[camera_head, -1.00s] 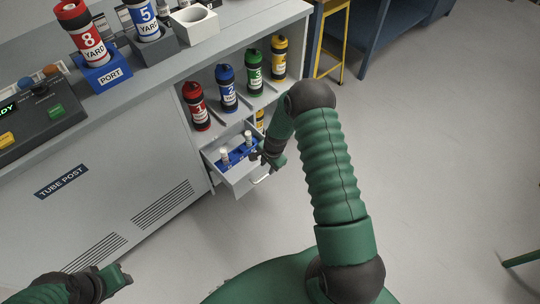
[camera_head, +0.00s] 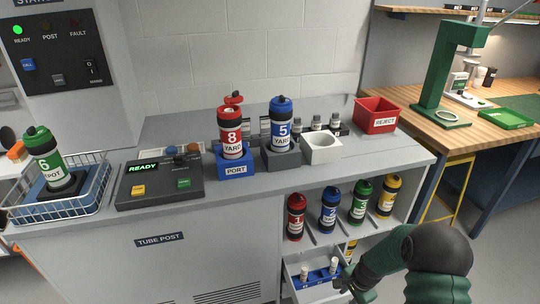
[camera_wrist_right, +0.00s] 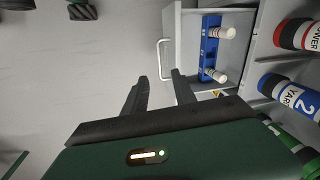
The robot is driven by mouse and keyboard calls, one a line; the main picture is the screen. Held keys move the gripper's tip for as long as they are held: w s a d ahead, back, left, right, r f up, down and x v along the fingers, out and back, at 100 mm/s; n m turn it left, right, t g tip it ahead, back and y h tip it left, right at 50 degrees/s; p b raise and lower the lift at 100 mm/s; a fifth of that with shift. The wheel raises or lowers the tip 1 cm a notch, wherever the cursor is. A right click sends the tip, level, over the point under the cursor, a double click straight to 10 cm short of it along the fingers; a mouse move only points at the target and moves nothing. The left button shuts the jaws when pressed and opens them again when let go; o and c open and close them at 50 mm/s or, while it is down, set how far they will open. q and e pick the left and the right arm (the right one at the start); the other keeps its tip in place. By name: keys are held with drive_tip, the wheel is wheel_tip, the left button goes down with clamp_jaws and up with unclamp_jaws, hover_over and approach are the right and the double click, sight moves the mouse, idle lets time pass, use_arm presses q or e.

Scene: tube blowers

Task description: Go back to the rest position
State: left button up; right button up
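My right gripper (camera_head: 350,284) is in front of the open drawer (camera_head: 292,262) under the shelf. In the right wrist view its two fingers (camera_wrist_right: 160,88) are apart with nothing between them. The drawer holds a blue rack (camera_head: 316,277) with white-capped vials, also seen in the right wrist view (camera_wrist_right: 209,48). The drawer's handle (camera_wrist_right: 162,58) is just beyond the fingertips. My left gripper cannot be made out in the head view.
Red carrier 8 (camera_head: 232,138) stands in the blue port block (camera_head: 235,169), beside blue carrier 5 (camera_head: 282,130). Several carriers, including red 1 (camera_head: 295,217), stand on the shelf. A control panel (camera_head: 160,177) and wire basket (camera_head: 93,196) are left. The wooden bench (camera_head: 415,121) is right.

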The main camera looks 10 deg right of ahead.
drive_tip(key=s+a+r+n, duration=1.3)
drive_tip(key=a+r+n, duration=0.2)
drive_tip(key=r, duration=0.1)
wheel_tip(320, 180, up, 18)
drive_tip(key=s+p, duration=0.1)
drive_tip(key=p, duration=1.7)
drive_tip(key=shift+t, duration=0.3)
